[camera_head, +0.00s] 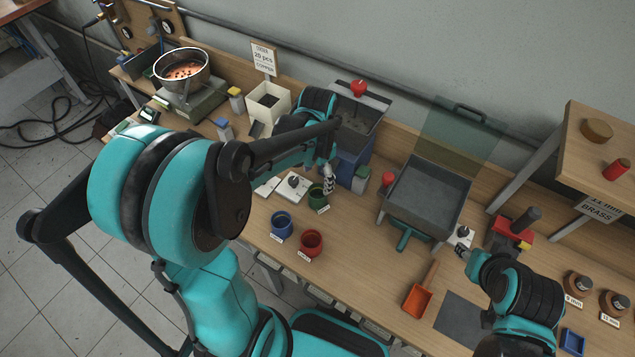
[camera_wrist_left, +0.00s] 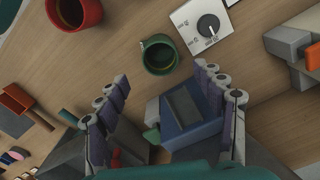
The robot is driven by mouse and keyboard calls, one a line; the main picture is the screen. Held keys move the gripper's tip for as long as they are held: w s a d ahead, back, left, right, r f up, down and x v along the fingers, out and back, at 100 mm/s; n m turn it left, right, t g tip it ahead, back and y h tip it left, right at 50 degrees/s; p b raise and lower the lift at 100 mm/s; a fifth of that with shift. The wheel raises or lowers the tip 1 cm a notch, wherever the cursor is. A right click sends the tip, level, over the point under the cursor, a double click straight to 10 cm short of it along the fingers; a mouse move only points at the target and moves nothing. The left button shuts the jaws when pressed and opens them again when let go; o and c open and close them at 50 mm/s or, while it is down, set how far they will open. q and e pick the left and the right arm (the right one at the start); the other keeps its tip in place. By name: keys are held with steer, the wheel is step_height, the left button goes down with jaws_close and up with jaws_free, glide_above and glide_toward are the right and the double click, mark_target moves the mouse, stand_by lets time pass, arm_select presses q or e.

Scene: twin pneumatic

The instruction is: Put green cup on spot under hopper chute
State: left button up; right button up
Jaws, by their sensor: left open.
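The green cup (camera_head: 317,196) stands upright on the bench beside the blue and red cups. It also shows in the left wrist view (camera_wrist_left: 159,56), beyond the fingertips. My left gripper (camera_head: 329,180) is over the bench close to the green cup. In the wrist view, its fingers (camera_wrist_left: 165,88) are spread, with nothing held between them. The grey hopper (camera_head: 360,112) with a blue body stands behind my left gripper, partly hidden by my arm. I cannot make out the spot under its chute. My right gripper (camera_head: 463,251) is at the right, near a small white dial box.
The blue cup (camera_head: 281,225) and red cup (camera_head: 311,242) stand in front of the green cup. White dial plates (camera_head: 292,184) lie to its left. A grey tray (camera_head: 425,200) and orange scoop (camera_head: 419,299) are to the right. Clear wood lies between the red cup and scoop.

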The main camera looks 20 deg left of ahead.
arm_select(q)
steer(key=s+d+r+n+t, duration=0.4)
steer(key=s+r+n+t, duration=0.2)
steer(key=s+r, duration=0.3)
steer(key=shift+s+t, duration=0.45)
steer(key=shift+t, duration=0.15)
step_height(320, 180, down, 5)
steer(key=b, duration=0.4)
steer(key=shift+b, duration=0.3)
stand_by(1.3)
